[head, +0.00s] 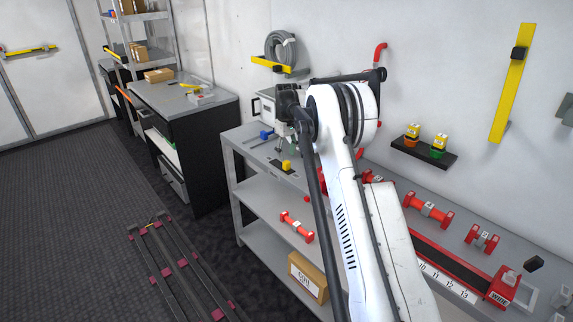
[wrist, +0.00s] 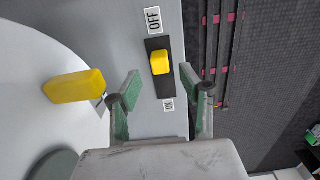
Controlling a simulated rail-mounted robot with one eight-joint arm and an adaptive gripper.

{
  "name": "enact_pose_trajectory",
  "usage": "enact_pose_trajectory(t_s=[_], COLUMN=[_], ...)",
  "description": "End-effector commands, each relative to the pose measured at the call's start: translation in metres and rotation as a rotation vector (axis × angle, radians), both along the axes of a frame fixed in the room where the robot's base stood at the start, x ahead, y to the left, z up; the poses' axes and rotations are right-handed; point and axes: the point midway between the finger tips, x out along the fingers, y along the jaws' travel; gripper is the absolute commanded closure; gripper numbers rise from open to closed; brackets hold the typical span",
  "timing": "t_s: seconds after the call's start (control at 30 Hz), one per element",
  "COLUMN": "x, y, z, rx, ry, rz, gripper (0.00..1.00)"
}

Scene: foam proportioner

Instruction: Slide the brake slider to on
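The brake slider's yellow knob (wrist: 160,62) sits on a black track (wrist: 165,85) in the wrist view, at about the middle and slightly toward the OFF end. The OFF label (wrist: 153,20) is at the top and the ON label (wrist: 168,105) at the bottom. My gripper (wrist: 160,71) is open and empty, its green-padded fingers spread on either side of the knob in the picture. The height left between fingertips and knob is hard to tell. In the head view the yellow knob (head: 286,165) shows on the bench top, just left of my arm.
A yellow handle (wrist: 74,87) stands left of my gripper in the wrist view. A blue knob (head: 266,135) is on the bench (head: 241,150). Red-flanged fittings (head: 428,209) lie to the right. A floor rack (head: 178,265) lies left of the bench.

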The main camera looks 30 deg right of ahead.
Motion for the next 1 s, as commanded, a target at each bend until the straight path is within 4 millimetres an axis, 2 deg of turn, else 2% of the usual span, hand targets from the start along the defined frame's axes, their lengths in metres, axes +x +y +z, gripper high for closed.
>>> enact_pose_trajectory(t_s=[0.1, 0.3, 0.5, 0.73, 1.0], x=[0.0, 0.0, 0.0, 0.0, 0.0], y=[0.0, 0.0, 0.0, 0.0, 0.0], z=[-0.021, -0.045, -0.054, -0.054, -0.054], rx=[0.0, 0.0, 0.0, 0.0, 0.0], ry=[0.0, 0.0, 0.0, 0.0, 0.0], rz=[0.0, 0.0, 0.0, 0.0, 0.0], gripper=[0.6, 0.6, 0.6, 0.6, 0.95])
